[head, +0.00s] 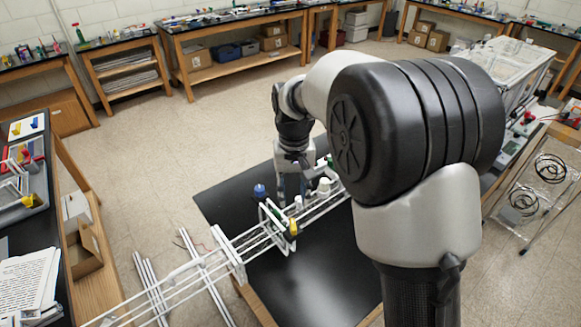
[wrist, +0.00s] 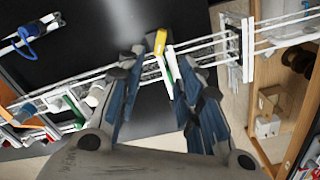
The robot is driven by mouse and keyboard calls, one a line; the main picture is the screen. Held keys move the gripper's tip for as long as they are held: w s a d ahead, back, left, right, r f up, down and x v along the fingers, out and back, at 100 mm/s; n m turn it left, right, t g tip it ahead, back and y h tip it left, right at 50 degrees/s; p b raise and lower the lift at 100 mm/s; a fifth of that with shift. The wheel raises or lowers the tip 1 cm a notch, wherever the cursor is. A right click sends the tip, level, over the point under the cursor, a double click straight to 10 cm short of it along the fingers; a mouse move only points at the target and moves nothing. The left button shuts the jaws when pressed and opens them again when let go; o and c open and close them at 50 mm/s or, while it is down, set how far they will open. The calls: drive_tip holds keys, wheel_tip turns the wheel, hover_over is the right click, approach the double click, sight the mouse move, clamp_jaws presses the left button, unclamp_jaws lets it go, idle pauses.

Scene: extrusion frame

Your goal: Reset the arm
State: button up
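My arm reaches over a black table (head: 325,275) in the head view. My gripper (head: 291,192) points down close above a white extrusion frame (head: 238,262) lying across that table. In the wrist view my gripper (wrist: 158,62) has its blue-grey fingers spread apart. A yellow-ended piece (wrist: 160,42), with a white bar and green strip beside it, shows between the fingertips. It looks beneath them on the frame; I cannot tell whether a finger touches it. No held object shows.
A blue-capped item (head: 260,192) and a white-capped item (head: 324,186) stand by the frame. Loose white bars (head: 150,290) are at lower left. Side benches (head: 232,67) line the back wall, with open floor (head: 165,150) between. The table's front area is clear.

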drive_tip(key=s+d+r+t+b, duration=0.1)
drive_tip(key=s+d+r+b, duration=0.1)
drive_tip(key=s+d+b, duration=0.3)
drive_tip(key=s+d+r+t+b, duration=0.1)
drive_tip(key=s+r+b, duration=0.15)
drive_tip(key=s, duration=0.55)
drive_tip(key=s+d+f+t+b, duration=0.1)
drive_tip(key=s+d+f+b, duration=0.1)
drive_tip(key=s, duration=0.5)
drive_tip(key=s+d+f+t+b, duration=0.1)
drive_tip(key=s+d+f+b, duration=0.1)
drive_tip(key=s+f+b, duration=0.2)
drive_tip(key=s+f, duration=0.1)
drive_tip(key=s, duration=0.2)
drive_tip(key=shift+s+f+m+t+b, duration=0.3)
drive_tip(key=shift+s, duration=0.1)
